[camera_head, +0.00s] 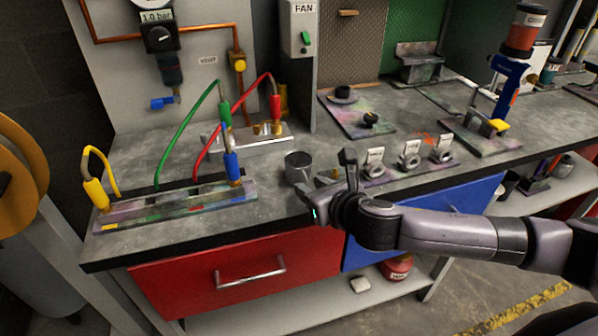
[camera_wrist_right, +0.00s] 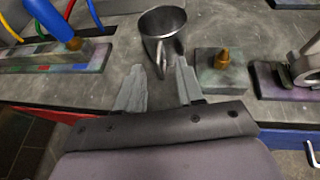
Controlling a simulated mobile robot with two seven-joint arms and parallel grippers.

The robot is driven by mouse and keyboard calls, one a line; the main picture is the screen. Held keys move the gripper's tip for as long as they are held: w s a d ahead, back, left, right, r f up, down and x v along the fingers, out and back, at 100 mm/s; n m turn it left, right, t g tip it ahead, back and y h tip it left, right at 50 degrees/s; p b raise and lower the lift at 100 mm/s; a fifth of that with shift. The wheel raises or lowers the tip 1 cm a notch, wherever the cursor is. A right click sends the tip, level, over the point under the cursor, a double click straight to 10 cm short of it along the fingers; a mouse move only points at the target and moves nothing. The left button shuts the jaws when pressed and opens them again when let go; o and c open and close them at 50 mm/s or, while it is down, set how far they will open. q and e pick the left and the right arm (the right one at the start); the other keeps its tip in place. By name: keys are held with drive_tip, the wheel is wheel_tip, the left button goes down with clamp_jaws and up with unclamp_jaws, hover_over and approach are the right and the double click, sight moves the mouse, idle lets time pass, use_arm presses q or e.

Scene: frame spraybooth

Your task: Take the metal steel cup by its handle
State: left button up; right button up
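The metal steel cup (camera_head: 298,163) stands upright near the front edge of the grey workbench, just left of my right gripper (camera_head: 318,186) in the head view. In the right wrist view the cup (camera_wrist_right: 165,20) is ahead of the right gripper (camera_wrist_right: 160,70), with its open mouth showing. Its handle (camera_wrist_right: 162,54) points towards me and lies in line with the gap between the two fingertips. The fingers are apart, one on each side of the handle's near end. I cannot tell whether either finger touches it. My left gripper is not in view.
A small block with a brass fitting (camera_wrist_right: 222,60) sits close right of the gripper. Several labelled grey pieces (camera_head: 410,156) stand further right. A hose rail (camera_head: 175,207) with coloured plugs lies left. A red drawer (camera_head: 235,270) is below the bench edge.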

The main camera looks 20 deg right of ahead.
drive_tip(key=shift+w+a+f, duration=0.15)
drive_tip(key=shift+w+f, duration=0.05)
drive_tip(key=shift+w, duration=0.3)
clamp_jaws()
